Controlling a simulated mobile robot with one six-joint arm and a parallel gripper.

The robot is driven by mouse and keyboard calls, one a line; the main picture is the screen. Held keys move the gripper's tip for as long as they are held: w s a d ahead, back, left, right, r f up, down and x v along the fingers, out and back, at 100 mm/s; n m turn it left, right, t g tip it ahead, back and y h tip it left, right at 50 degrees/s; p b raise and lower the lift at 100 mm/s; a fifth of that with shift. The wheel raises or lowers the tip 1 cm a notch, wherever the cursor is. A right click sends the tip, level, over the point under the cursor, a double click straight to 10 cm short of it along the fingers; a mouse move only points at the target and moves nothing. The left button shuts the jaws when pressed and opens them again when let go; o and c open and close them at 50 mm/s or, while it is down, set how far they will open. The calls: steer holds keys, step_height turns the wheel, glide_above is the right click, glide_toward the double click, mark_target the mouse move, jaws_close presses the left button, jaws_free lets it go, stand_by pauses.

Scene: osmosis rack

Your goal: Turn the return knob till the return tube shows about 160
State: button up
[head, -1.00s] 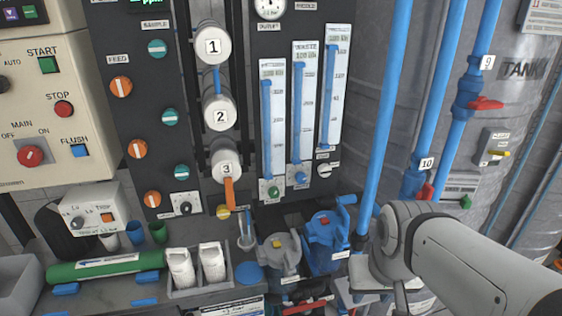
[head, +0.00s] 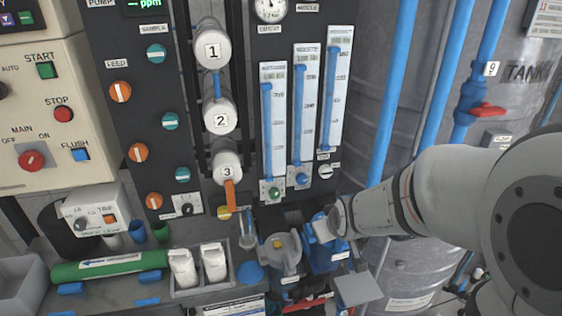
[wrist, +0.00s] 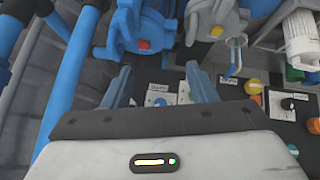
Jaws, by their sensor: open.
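Three upright gauge tubes stand side by side on the black panel: left (head: 267,125), middle (head: 300,115) and right (head: 333,100). Each has a blue column rising high; their labels and numbers are too small to read surely, so I cannot tell which is the return tube. Below them sit a green knob (head: 274,193), a blue knob (head: 302,179) and a pale knob (head: 325,171). In the wrist view my gripper (wrist: 158,78) is open and empty, its blue fingers pointing at the panel. The blue knob (wrist: 158,102) shows between them, apart from them.
A blue pump-like unit (head: 322,250) and a grey one (head: 282,252) stand below the tubes, near my arm. Blue vertical pipes (head: 394,95) with a red-handled valve (head: 488,110) run on the right. A white-cartridge tray (head: 200,290) lies on the bench.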

steer(key=w+a+f+n+t+y+p, duration=0.1)
steer(key=w+a+f+n+t+p, duration=0.2)
steer(key=w+a+n+t, duration=0.5)
steer(key=n+t+y+p, duration=0.1)
steer(key=t+y+p, duration=0.1)
steer(key=y+p, duration=0.1)
glide_toward(275, 196)
steer(key=w, duration=0.2)
steer(key=p+x, duration=0.1)
steer(key=x, duration=0.4)
steer(key=p+x, duration=0.1)
steer(key=x, duration=0.1)
steer(key=shift+a+r+p, duration=0.1)
steer(key=shift+a+p, duration=0.25)
steer(key=shift+c, duration=0.2)
steer(key=shift+n, duration=0.3)
steer(key=c, duration=0.9)
